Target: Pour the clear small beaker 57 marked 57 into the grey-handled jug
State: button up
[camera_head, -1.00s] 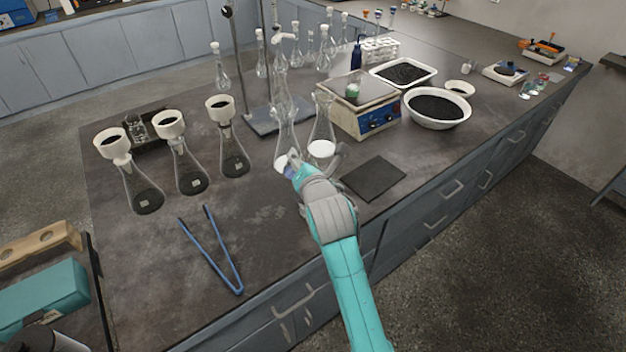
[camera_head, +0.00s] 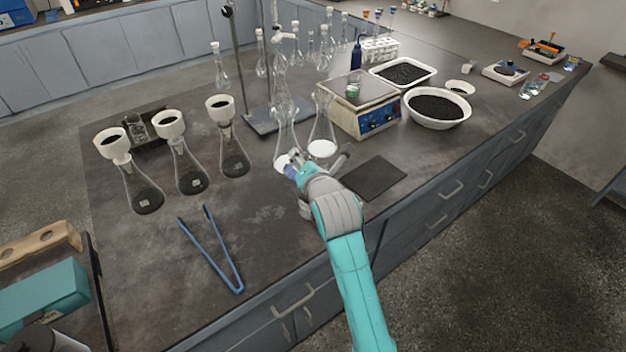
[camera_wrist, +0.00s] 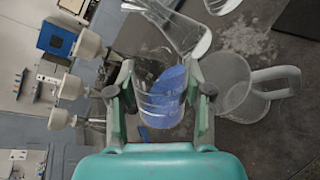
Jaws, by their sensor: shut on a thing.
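My gripper (camera_wrist: 160,100) is shut on a clear small beaker (camera_wrist: 160,88) with blue on its side. Its fingers press on either side of the beaker. In the head view, my gripper (camera_head: 302,167) is over the near side of the bench, in front of two flasks. The translucent jug (camera_wrist: 232,85) with a grey handle is right of the beaker in the wrist view, and the two are apart. My arm hides most or all of the jug in the head view.
Two conical flasks (camera_head: 322,140) with white contents stand just beyond my gripper. Funnel-topped flasks (camera_head: 190,172) stand left. Blue tongs (camera_head: 212,250) lie on bare bench at the near left.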

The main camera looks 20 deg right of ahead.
jog(key=shift+w+d+f+m+g+y, duration=0.1)
jog(key=shift+d+f+m+g+y, duration=0.1)
jog(key=shift+f+m+y, duration=0.35)
jog(key=shift+d+f+m+g+y, duration=0.1)
jog(key=shift+f+m+g+y, duration=0.15)
jog(key=shift+f+m, duration=0.6)
dwell(3.3)
jog(key=shift+d+r+m+y+p, duration=0.1)
jog(key=shift+r+m+y+p, duration=0.3)
jog(key=shift+m+y+p, duration=0.35)
dwell(2.6)
